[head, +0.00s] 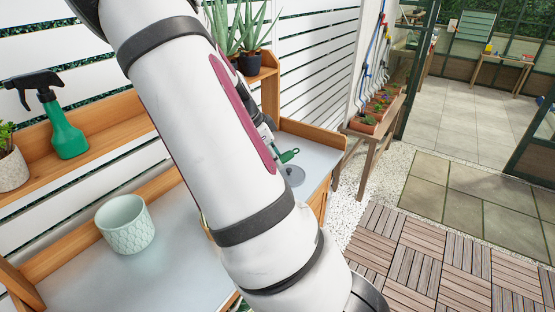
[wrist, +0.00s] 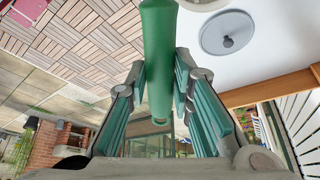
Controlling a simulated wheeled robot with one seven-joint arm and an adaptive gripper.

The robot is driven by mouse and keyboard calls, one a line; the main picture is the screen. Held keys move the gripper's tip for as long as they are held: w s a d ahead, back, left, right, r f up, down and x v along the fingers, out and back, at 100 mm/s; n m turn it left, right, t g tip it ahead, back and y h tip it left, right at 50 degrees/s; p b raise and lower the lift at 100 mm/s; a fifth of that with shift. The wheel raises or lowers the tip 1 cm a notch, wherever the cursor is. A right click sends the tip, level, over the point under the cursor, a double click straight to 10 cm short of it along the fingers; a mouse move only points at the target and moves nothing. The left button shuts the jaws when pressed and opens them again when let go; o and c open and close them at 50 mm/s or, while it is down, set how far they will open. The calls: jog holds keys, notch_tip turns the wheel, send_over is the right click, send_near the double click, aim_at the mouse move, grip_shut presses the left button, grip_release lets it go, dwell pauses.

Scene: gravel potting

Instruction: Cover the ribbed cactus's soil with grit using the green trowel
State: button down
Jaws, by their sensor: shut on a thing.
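My gripper (wrist: 160,80) is shut on the green handle of the trowel (wrist: 158,40) in the wrist view. In the head view my gripper (head: 265,131) shows beyond my forearm, above the right end of the bench, with a green part of the trowel (head: 289,155) sticking out to its right. The trowel's scoop is not clearly visible, so I cannot tell whether it holds grit. No ribbed cactus or grit can be made out; my arm hides the middle of the bench.
A grey knobbed lid (head: 295,175) lies at the right end of the bench (head: 180,265); it also shows in the wrist view (wrist: 228,35). A pale mint pot (head: 125,225) stands at the left. A green spray bottle (head: 63,125) and potted plants stand on the shelves.

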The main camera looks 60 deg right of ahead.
jog(key=shift+w+a+r+g+h+p, duration=0.2)
jog(key=shift+r+h+p, duration=0.15)
jog(key=shift+r, duration=0.15)
jog(key=shift+w+a+r+g+h+p, duration=0.1)
jog(key=shift+a+r+h+p, duration=0.15)
jog(key=shift+r, duration=0.25)
jog(key=shift+w+a+r+g+h+p, duration=0.3)
jog(key=shift+a+r+h, duration=0.2)
jog(key=shift+r, duration=0.1)
jog(key=shift+w+a+r+g+h+p, duration=0.3)
jog(key=shift+a+r+h, duration=0.15)
jog(key=shift+r, duration=0.15)
jog(key=shift+w+a+r+g+h+p, duration=0.2)
jog(key=shift+a+r+g+h+p, duration=0.1)
jog(key=shift+a+r+h, duration=0.25)
jog(key=d+f+t+y+b, duration=0.1)
jog(key=f, duration=0.1)
jog(key=s+d+f+t+y+b, duration=0.1)
jog(key=f+y, duration=0.1)
jog(key=s+d+f+y+b, duration=0.1)
jog(key=d+f, duration=0.1)
jog(key=shift+d+t+y, duration=0.1)
jog(key=shift+t+y, duration=0.2)
jog(key=shift+t, duration=0.1)
jog(key=shift+s+d+f+t+y+b, duration=0.15)
jog(key=shift+s+d+f+y+b, duration=0.1)
jog(key=shift+f+b, duration=0.2)
jog(key=shift+s+d+f+t+y+b, duration=0.15)
jog(key=shift+d+f+y+b, duration=0.15)
jog(key=shift+b, duration=0.2)
